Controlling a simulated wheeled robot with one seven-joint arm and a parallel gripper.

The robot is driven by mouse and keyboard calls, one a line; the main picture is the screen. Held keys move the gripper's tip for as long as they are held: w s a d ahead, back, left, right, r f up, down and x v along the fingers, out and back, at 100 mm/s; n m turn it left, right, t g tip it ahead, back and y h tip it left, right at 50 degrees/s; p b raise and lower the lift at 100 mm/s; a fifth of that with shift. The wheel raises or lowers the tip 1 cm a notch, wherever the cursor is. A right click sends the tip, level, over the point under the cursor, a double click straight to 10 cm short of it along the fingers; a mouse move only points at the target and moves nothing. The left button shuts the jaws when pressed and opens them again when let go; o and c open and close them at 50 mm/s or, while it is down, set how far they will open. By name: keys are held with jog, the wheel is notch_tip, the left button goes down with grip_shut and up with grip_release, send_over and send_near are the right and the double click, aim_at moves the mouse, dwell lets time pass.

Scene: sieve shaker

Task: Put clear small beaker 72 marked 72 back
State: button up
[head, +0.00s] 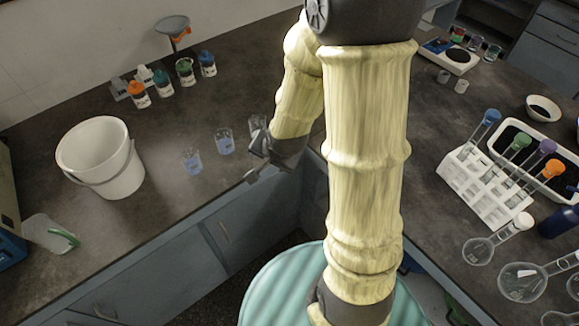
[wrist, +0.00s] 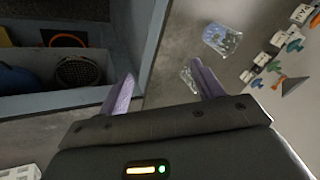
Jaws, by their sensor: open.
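Three clear small beakers stand on the dark counter in the head view: a left one (head: 192,161), a middle one (head: 225,141) and a right one (head: 257,125). I cannot read the number 72 on any of them. My gripper (head: 255,157) is at the counter's front edge, close to the right beaker, and partly overlaps it in the picture. In the wrist view my gripper (wrist: 162,70) is open with nothing between its fingers. One beaker (wrist: 222,39) shows beyond the right finger, and another (wrist: 188,78) is partly hidden behind that finger.
A white bucket (head: 100,157) stands left of the beakers. Several small bottles (head: 162,83) stand behind. On the right counter are a white tube rack (head: 482,180) and glass flasks (head: 522,282). An open drawer or shelf (wrist: 60,103) shows below the counter edge.

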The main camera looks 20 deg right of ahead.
jog(key=s+d+r+n+g, duration=0.2)
jog(key=s+r+n+g, duration=0.1)
jog(key=s+r+n, duration=0.3)
jog(key=s+n, duration=0.2)
jog(key=shift+s+d+n+h, duration=0.15)
jog(key=shift+s+n+h, duration=0.25)
jog(key=shift+r, duration=0.15)
jog(key=w+p+v, duration=0.1)
jog(key=p+v, duration=0.5)
jog(key=shift+w+r, duration=0.15)
jog(key=shift+r, duration=0.1)
